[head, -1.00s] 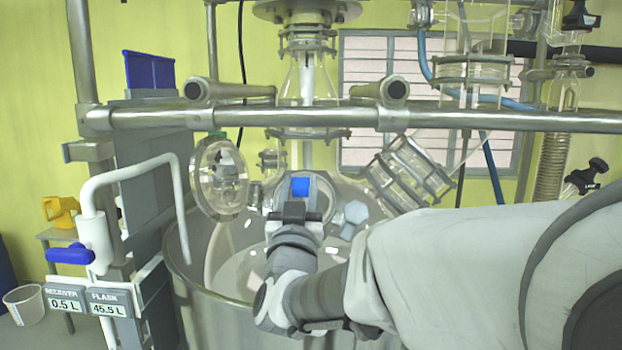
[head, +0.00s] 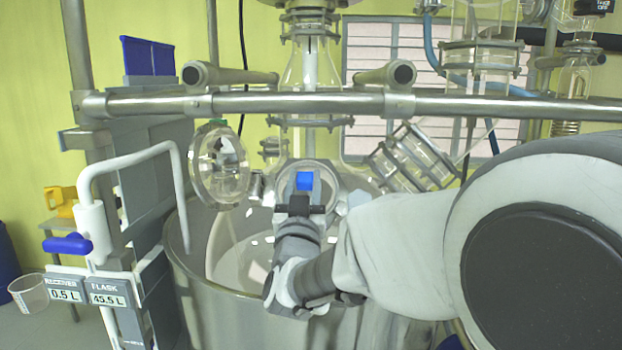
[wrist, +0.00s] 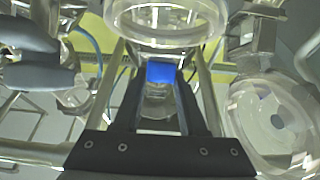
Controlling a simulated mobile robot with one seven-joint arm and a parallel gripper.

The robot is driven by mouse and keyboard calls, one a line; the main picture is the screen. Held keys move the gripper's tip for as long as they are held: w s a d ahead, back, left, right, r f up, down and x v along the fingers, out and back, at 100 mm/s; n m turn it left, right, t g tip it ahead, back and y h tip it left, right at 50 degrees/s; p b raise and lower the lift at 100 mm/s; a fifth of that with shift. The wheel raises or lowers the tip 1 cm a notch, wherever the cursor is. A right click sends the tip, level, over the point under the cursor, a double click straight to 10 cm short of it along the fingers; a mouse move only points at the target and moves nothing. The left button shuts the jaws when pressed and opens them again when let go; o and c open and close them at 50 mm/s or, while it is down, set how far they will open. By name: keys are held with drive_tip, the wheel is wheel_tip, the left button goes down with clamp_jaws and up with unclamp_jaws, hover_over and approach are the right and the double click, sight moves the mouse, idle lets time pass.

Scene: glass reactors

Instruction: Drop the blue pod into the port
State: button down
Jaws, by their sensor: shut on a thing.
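The blue pod (head: 304,181) is a small blue block held at the tip of my gripper (head: 305,192). In the wrist view the pod (wrist: 160,73) sits between the two dark fingers, which are shut on it. The port (head: 333,186) is a round rimmed opening on the glass vessel. In the head view the pod overlaps the port's opening; I cannot tell how far apart they are in depth. A round glass flange (wrist: 165,35), apparently the port, shows just above the pod in the wrist view. My gripper hides the port's lower rim in the head view.
A round glass cover (head: 220,165) stands open left of the port. A metal rail (head: 300,104) crosses above, and an angled glass neck (head: 413,160) is at the right. A white bent pipe (head: 130,160) with a blue handle stands at the left.

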drive_tip(key=shift+w+f, duration=1)
drive_tip(key=shift+w, duration=0.2)
drive_tip(key=shift+c, duration=1.9)
unclamp_jaws()
drive_tip(key=shift+s+f, duration=0.2)
drive_tip(key=shift+s, duration=0.05)
drive_tip(key=s+b, duration=0.3)
drive_tip(key=s, duration=0.9)
drive_tip(key=shift+s+a, duration=0.15)
drive_tip(key=shift+s, duration=0.2)
drive_tip(key=shift+w, duration=0.1)
